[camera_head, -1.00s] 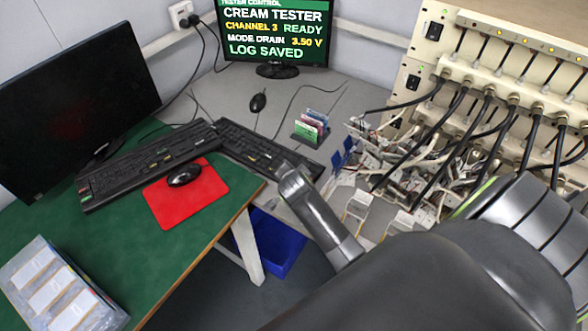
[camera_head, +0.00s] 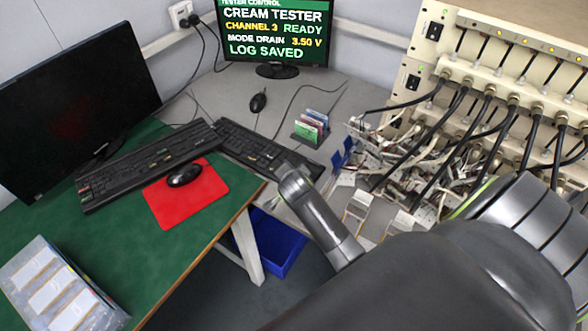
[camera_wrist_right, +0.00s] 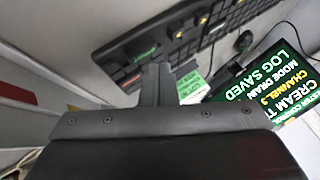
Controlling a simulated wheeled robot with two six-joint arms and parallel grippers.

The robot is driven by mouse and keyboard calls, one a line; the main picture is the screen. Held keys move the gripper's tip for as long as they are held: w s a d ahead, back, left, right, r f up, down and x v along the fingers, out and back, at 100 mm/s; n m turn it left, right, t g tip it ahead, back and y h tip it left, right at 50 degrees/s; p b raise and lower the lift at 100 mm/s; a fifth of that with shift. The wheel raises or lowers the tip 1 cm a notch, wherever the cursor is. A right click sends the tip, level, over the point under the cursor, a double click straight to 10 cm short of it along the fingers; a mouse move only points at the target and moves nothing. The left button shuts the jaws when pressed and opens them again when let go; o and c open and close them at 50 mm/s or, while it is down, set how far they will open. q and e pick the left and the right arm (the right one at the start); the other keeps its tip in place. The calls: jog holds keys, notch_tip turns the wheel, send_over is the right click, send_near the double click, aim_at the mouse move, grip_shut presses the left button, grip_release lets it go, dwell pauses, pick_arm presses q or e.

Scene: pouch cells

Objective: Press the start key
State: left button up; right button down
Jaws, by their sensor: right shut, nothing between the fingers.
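The tester keyboard (camera_head: 262,150) is black and lies on the grey bench, angled toward the lower right. My right gripper (camera_head: 287,172) is shut and empty, its fingertips at the keyboard's near end and covering part of it. In the right wrist view the shut fingers (camera_wrist_right: 155,72) point at the keyboard (camera_wrist_right: 180,35), over its edge. A green key (camera_wrist_right: 145,55) and a red key (camera_wrist_right: 131,82) show close beside the fingertips. I cannot tell whether the fingers touch a key. No start label is readable. My left gripper is not in view.
The tester monitor (camera_head: 275,33) reads CHANNEL 3 READY, LOG SAVED. A card holder (camera_head: 310,128) stands just behind the keyboard. Tangled cables and clips (camera_head: 425,165) lie to the right. A second keyboard (camera_head: 150,165) and a red mouse mat (camera_head: 205,205) are on the green table.

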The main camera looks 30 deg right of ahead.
jog(key=shift+f, duration=0.1)
dwell(0.7)
jog(key=shift+f, duration=0.35)
jog(key=shift+f+b, duration=0.45)
dwell(0.6)
jog(key=shift+r, duration=0.15)
jog(key=shift+r+p, duration=0.75)
jog(key=shift+p, duration=0.15)
notch_tip(320, 180, up, 5)
jog(key=p, duration=0.5)
